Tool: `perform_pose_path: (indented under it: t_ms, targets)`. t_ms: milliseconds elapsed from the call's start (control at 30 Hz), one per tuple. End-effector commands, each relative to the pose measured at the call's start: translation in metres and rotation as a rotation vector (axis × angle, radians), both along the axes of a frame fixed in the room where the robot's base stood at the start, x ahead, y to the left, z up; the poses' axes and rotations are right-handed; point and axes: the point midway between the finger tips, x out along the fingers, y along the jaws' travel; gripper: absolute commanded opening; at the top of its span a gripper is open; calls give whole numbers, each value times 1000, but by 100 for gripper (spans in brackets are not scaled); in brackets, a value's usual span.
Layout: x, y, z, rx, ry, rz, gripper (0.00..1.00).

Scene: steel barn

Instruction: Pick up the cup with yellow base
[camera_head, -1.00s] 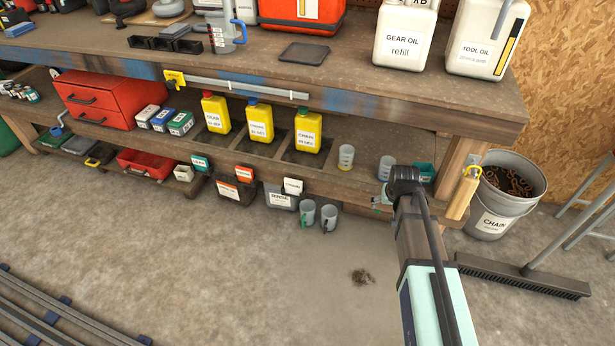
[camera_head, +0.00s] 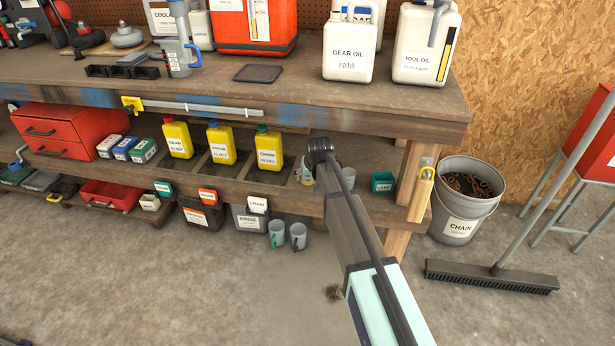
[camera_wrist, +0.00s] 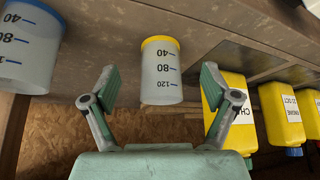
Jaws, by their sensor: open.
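The cup with yellow base (camera_wrist: 161,76) is a translucent measuring cup with dark graduation marks. It appears upside down in the wrist view, yellow base at the top. My gripper (camera_wrist: 158,88) is open, its two fingers apart on either side of the cup in the picture; I see no contact, and the remaining distance is unclear. In the head view the cup (camera_head: 306,172) stands on the lower shelf, partly covered by my arm, which also hides my fingers. A similar cup with a blue base (camera_wrist: 28,45) stands beside it, also in the head view (camera_head: 348,178).
Yellow bottles (camera_head: 270,149) stand in shelf compartments left of the cup. A teal bin (camera_head: 382,182) and a bench leg (camera_head: 413,180) are to the right. The benchtop (camera_head: 300,103) overhangs the shelf. Grey mugs (camera_head: 298,236) stand on the floor below.

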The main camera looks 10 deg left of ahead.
Motion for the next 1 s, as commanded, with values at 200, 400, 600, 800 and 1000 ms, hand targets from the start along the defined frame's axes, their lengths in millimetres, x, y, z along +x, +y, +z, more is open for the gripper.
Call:
perform_pose_path:
  t_ms: [200,400,600,800,1000]
  targets:
    - [16,5,0,0,0,0,86]
    - [33,10,-2,0,0,0,86]
    - [46,13,-32,0,1,0,86]
    - [52,15,-44,0,0,0,86]
    - [52,15,-43,0,0,0,83]
